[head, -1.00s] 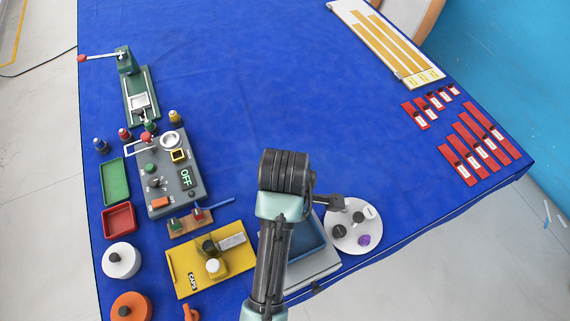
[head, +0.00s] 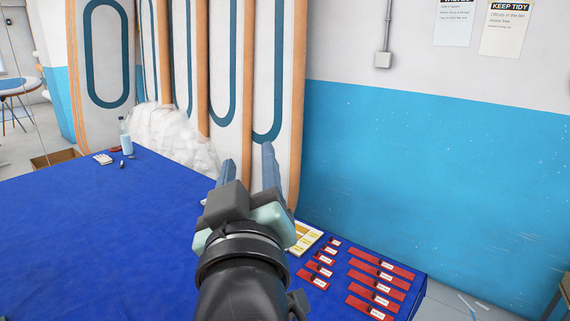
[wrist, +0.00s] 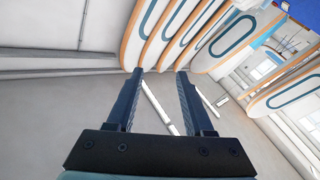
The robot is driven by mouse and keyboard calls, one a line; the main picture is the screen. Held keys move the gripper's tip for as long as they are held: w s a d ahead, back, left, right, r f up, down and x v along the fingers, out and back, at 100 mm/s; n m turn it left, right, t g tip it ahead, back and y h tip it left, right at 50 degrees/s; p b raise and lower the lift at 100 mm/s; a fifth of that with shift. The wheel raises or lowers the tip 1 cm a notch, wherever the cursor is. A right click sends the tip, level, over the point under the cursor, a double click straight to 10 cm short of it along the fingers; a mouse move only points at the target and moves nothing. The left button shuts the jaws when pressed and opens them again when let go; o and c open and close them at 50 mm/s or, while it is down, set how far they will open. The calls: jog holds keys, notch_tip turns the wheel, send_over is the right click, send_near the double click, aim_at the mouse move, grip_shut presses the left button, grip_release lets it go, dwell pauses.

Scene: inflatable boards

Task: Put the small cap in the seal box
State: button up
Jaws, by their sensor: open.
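My gripper (head: 248,160) is raised in front of the head camera, pointing away toward the far boards and wall. The wrist view also shows it (wrist: 158,76), with its two dark fingers apart and nothing between them. Neither the small cap nor the seal box can be made out in the current views. The near part of the table is out of view or behind my arm.
The blue table (head: 90,230) is largely bare on the left. Red strips (head: 375,285) and a yellow-and-white board (head: 303,238) lie at its right. A bottle (head: 125,135) stands at the far edge. Tall inflatable boards (head: 222,70) lean behind; a blue-and-white wall (head: 430,150) is right.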

jog(key=s+d+r+m+t+h, duration=0.1)
jog(key=s+d+r+m+t, duration=0.1)
jog(key=s+r, duration=0.4)
jog(key=s+d+r+m+t, duration=0.2)
jog(key=s+r+m+t, duration=0.2)
jog(key=r, duration=0.7)
jog(key=shift+s+d+r+t+h, duration=0.25)
jog(key=shift+s+r+t+h, duration=0.15)
jog(key=shift+s+t, duration=0.55)
jog(key=shift+f, duration=0.1)
